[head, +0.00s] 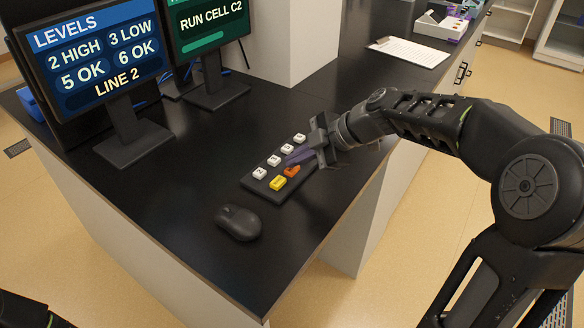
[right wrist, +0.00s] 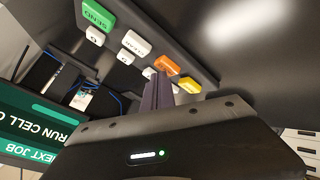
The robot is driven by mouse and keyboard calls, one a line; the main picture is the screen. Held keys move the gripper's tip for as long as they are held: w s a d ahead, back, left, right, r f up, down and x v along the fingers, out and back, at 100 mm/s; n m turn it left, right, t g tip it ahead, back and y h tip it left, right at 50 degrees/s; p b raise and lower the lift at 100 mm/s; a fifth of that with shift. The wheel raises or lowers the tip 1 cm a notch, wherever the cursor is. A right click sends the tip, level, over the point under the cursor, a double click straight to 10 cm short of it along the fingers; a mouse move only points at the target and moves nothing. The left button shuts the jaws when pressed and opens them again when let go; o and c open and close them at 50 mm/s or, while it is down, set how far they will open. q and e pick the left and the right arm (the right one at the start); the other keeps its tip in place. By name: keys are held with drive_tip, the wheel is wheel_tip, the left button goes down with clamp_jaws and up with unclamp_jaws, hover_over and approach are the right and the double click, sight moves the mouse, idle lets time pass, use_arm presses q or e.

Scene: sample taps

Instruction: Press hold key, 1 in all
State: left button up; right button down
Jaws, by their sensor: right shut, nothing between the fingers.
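A dark keypad (head: 252,183) lies on the black bench top. In the head view it shows a column of white keys (head: 274,160), a yellow key (head: 278,183) and an orange key (head: 292,171). The right wrist view also shows a green SEND key (right wrist: 98,15), an orange key (right wrist: 166,65) and a yellow-orange key (right wrist: 190,85). I cannot read which key is hold. My right gripper (head: 288,160) is shut and empty, its purple fingers over the keypad with tips near the orange key; contact cannot be told. My left gripper is out of view.
A black mouse (head: 238,222) lies near the keypad. Two monitors stand at the back left; the blue one (head: 95,55) lists levels, the green one (head: 208,22) reads RUN CELL C2. A white pillar (head: 285,40) and a clipboard (head: 410,51) are farther back.

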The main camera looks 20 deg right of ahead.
sight(296, 169)
drive_tip(key=shift+f, duration=0.2)
idle(0.6)
drive_tip(key=shift+r, duration=0.9)
drive_tip(key=shift+r+p, duration=0.75)
drive_tip(key=shift+r, duration=1.8)
